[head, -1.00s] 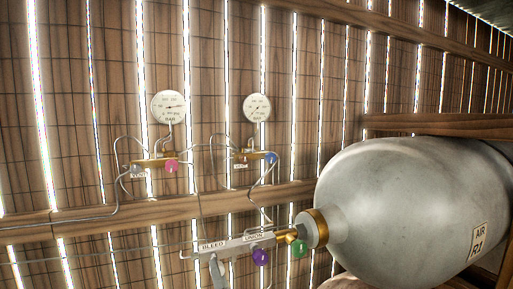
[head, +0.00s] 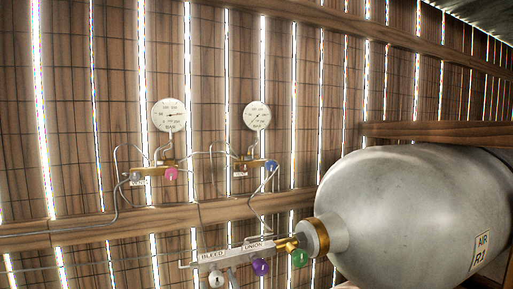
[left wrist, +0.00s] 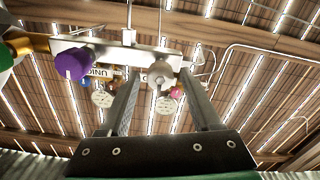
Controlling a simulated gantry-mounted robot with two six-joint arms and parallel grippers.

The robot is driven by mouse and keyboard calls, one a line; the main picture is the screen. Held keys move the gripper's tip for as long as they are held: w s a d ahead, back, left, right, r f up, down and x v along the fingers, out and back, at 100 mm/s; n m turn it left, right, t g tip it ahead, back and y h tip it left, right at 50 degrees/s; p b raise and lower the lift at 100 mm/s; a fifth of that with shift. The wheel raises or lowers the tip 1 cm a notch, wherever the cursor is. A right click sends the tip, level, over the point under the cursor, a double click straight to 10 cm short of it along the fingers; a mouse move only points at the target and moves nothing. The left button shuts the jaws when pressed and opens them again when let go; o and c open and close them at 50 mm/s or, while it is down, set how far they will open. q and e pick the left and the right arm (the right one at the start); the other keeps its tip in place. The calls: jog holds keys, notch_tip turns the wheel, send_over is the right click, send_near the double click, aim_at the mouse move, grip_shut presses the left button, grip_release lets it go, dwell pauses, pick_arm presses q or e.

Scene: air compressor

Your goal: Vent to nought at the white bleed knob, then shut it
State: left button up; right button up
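The white bleed knob (head: 216,280) sits under the BLEED label on the pale manifold block (head: 226,254), low in the head view. In the left wrist view the white knob (left wrist: 160,72) appears between the two fingertips, with gaps on both sides. My left gripper (left wrist: 159,80) is open, its grey fingers reaching up toward the block. In the head view only a bit of my left gripper (head: 233,278) shows, just right of the knob. Two round gauges, left (head: 168,114) and right (head: 257,116), hang above; their needles are too small to read. My right gripper is out of view.
A purple knob (head: 261,267) and a green knob (head: 299,258) sit right of the white one. Pink (head: 171,174) and blue (head: 271,165) knobs are above among thin pipes. A large grey air tank (head: 410,215) fills the right.

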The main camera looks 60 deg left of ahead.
pick_arm(q)
jog(key=shift+s+d, duration=0.15)
jog(key=shift+d, duration=0.85)
jog(key=shift+s+d, duration=0.2)
jog(key=shift+d, duration=0.75)
jog(key=shift+s+d, duration=0.15)
jog(key=shift+d, duration=0.85)
